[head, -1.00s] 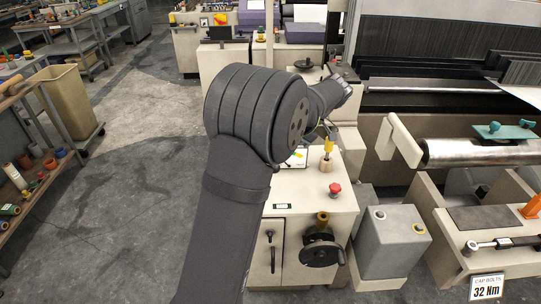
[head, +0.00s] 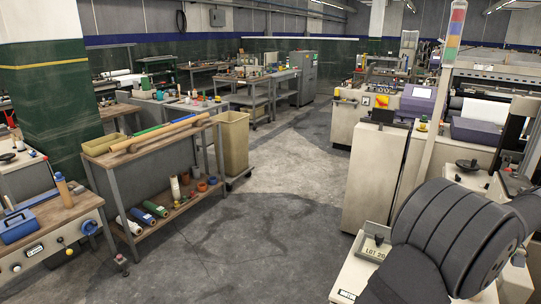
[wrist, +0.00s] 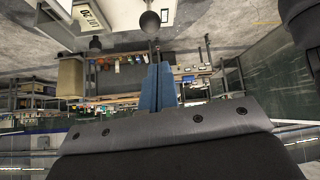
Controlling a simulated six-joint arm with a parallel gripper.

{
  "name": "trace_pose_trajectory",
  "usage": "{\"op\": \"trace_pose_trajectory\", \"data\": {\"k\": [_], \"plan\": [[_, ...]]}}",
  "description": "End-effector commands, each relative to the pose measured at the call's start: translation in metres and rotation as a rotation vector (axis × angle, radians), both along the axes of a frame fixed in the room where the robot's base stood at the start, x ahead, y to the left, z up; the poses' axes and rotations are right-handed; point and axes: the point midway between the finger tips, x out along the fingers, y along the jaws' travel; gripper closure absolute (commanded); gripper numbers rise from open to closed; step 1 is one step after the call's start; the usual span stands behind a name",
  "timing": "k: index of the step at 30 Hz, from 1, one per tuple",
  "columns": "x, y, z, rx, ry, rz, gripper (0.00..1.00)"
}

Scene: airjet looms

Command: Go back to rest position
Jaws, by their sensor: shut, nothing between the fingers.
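My gripper (wrist: 158,70) shows in the wrist view as two blue fingers side by side, shut with nothing between them. It points out over the floor and is not touching anything that I can see. In the head view my dark grey arm fills the lower right corner, and the gripper itself is out of sight there.
A wooden-topped trolley (head: 150,146) with rolls and cones on its lower shelf stands left of centre. A beige bin (head: 233,144) stands behind it. A workbench (head: 50,222) with a blue toolbox (head: 18,226) is at far left. The grey floor (head: 270,235) between is open.

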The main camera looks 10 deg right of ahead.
Motion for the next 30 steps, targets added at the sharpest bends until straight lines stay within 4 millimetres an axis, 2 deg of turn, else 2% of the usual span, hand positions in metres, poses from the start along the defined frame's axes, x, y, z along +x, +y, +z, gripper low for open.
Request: {"op": "trace_pose_trajectory", "data": {"k": [8, 18, 24, 30], "plan": [[0.014, 0.016, -0.012, 0.001, 0.000, 0.002, 1.00], [0.051, 0.060, -0.046, 0.002, 0.000, 0.003, 1.00], [0.081, 0.081, -0.065, -0.033, 0.037, -0.002, 1.00], [0.099, 0.097, -0.066, -0.134, 0.134, -0.002, 1.00]]}}
